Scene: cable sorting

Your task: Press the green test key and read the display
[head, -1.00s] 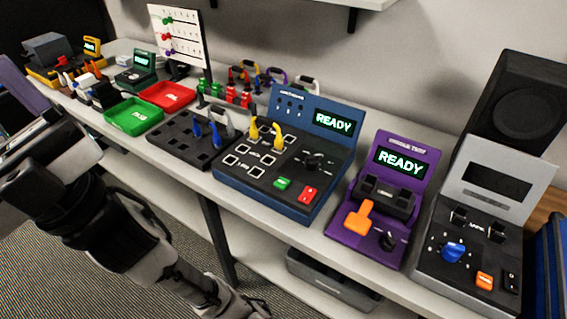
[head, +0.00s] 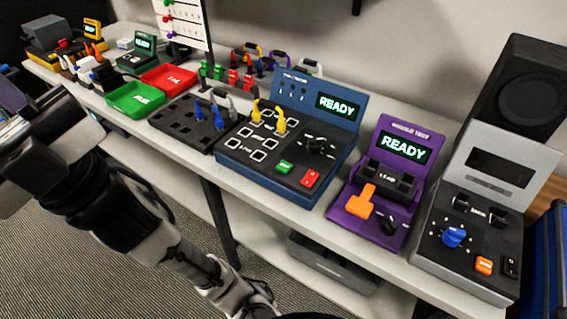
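The blue tester (head: 262,181) stands mid-bench in the head view. Its green test key (head: 285,167) is at the front of its panel, left of a red key (head: 311,178). Its display (head: 338,107) is lit and reads READY. A yellow-ended cable (head: 268,117) stands plugged into the tester's upper left sockets. My arm reaches from the left edge down to the bottom of the picture, in front of the bench. The gripper's fingers cannot be made out there, and nothing of mine touches the tester.
A purple tester (head: 361,225) reading READY and a grey tester (head: 440,265) stand to the right. A black socket block (head: 172,125), green tray (head: 135,98) and red tray (head: 168,77) are to the left. A black speaker (head: 520,105) stands at the back right.

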